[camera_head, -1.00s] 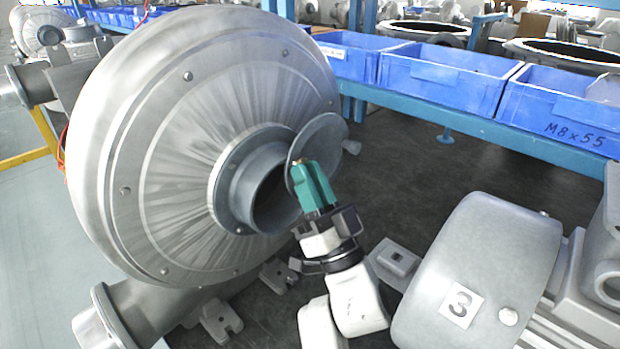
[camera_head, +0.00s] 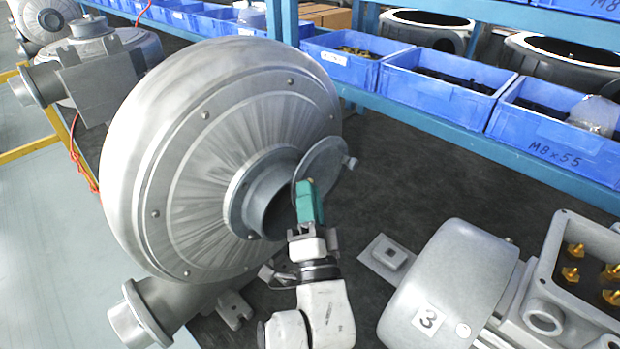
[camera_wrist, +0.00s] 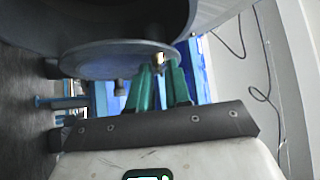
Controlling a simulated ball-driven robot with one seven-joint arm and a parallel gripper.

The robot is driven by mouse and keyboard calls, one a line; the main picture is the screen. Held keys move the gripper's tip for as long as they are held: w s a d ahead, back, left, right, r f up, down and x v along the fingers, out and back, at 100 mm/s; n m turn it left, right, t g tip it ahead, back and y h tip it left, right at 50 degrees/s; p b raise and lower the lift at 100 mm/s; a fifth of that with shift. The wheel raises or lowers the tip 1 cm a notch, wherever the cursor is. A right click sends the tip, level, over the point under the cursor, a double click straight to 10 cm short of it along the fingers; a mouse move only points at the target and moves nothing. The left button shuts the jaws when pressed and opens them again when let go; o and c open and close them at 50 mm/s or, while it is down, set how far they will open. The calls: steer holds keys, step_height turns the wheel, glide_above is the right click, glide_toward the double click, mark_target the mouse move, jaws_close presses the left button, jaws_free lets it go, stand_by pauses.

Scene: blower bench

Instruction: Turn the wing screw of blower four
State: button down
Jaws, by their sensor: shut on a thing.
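A big grey blower (camera_head: 200,160) fills the left of the head view; no number shows on it. A round grey disc flap (camera_head: 328,165) stands at its open inlet pipe (camera_head: 262,195), with a small knob (camera_head: 350,162) at its right edge. My gripper (camera_head: 304,186) has green fingers and reaches up to the disc's near left edge. In the wrist view, its fingertips (camera_wrist: 160,68) are closed around a small brass-coloured piece, seemingly the wing screw (camera_wrist: 159,60), beside the disc (camera_wrist: 120,60). The fingers hide the screw in the head view.
A grey motor housing labelled 3 (camera_head: 445,290) lies to the right of my arm, beside an open box with brass terminals (camera_head: 575,270). Blue bins (camera_head: 440,85) line the rack behind. The dark bench top (camera_head: 420,185) is clear between the disc and the rack.

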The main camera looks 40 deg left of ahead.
steer(key=shift+s+r+m+h+p, duration=0.1)
steer(key=shift+r+m+h+p, duration=0.1)
steer(key=shift+m+h+p, duration=0.6)
steer(key=shift+r+m+h+p, duration=0.2)
steer(key=shift+m+p, duration=0.2)
steer(key=shift+p, duration=0.85)
steer(key=shift+d+f+m+h+p, duration=0.15)
steer(key=shift+m+h+p, duration=0.25)
steer(key=shift+m+p, duration=0.25)
steer(key=c, duration=1.1)
jaws_free()
steer(key=shift+b+v, duration=1.4)
steer(key=shift+v, duration=3.85)
